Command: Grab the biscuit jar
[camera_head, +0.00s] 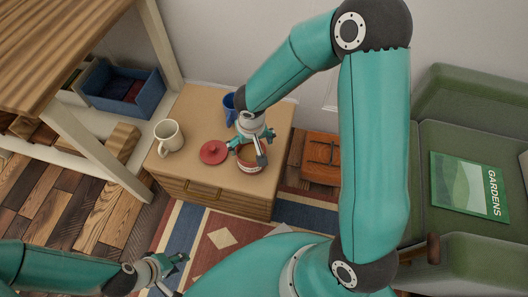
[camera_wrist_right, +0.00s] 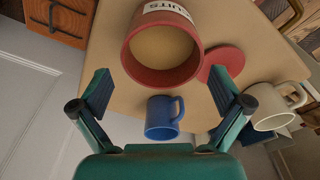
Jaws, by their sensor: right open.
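The biscuit jar (camera_head: 250,164), with a red rim and a pale label, stands open on the wooden cabinet top. In the right wrist view the jar (camera_wrist_right: 161,76) shows its open mouth and part of its label. Its red lid (camera_head: 214,152) lies beside it on the cabinet; the lid (camera_wrist_right: 222,63) is partly hidden by a finger in the wrist view. My right gripper (camera_head: 249,147) is open above the jar, its fingers apart on either side in the wrist view. I cannot tell whether they touch it. My left gripper (camera_head: 177,274) is open and empty, low over the rug.
A blue mug (camera_wrist_right: 163,117) stands close to the jar, and a cream mug (camera_head: 169,136) stands left of the lid. The wooden cabinet (camera_head: 215,195) has clear top space at its front. A shelf with a blue bin (camera_head: 122,92) is left; a green sofa (camera_head: 440,150) is right.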

